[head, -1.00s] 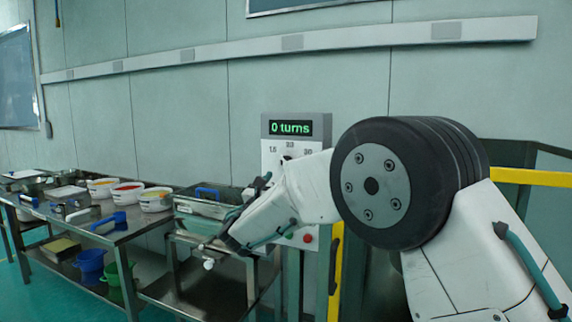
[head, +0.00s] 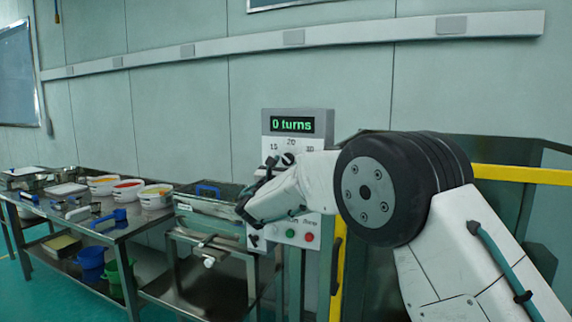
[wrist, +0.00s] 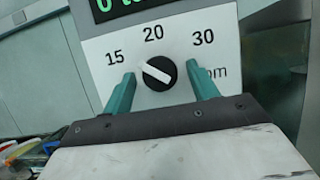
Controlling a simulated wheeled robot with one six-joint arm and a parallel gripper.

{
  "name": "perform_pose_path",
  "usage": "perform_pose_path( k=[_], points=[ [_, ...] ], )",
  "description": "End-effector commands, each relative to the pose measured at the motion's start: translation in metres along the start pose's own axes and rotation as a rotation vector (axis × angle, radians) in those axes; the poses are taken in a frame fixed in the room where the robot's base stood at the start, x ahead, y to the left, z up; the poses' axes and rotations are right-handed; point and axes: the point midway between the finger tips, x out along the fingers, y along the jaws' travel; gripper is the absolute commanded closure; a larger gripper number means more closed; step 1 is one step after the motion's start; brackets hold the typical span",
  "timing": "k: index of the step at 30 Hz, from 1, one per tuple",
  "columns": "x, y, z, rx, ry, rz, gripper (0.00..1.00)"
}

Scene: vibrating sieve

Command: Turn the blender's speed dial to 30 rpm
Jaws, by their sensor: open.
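The speed dial (wrist: 159,73) is a round black knob with a white bar, on a pale panel with the marks 15, 20 and 30. In the wrist view the bar slants from upper left, between 15 and 20, to lower right. My gripper (wrist: 163,79) is open, its two teal fingers on either side of the dial, with gaps between them and the knob. In the head view the dial (head: 288,158) is partly visible just above my arm. The display (head: 292,125) above it reads "0 turns".
A green button (head: 290,233) and a red button (head: 309,237) sit low on the control box. A sieve tray with a blue handle (head: 207,191) stands left of it. A metal table (head: 118,236) with tubs is further left. A yellow rail (head: 520,174) is at right.

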Motion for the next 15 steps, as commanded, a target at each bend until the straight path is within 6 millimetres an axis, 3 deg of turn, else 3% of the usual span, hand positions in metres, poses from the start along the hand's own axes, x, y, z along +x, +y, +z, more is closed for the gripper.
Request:
perform_pose_path(
  k=[2, 6, 15],
  points=[
    [0.0, -0.0002, 0.0001, 0.0, 0.0, 0.0, 0.47],
    [-0.0001, -0.0003, 0.0002, 0.0, 0.0, -0.001, 0.85],
    [-0.0003, -0.0001, -0.0001, 0.018, 0.0, -0.008, 0.85]
  ],
)
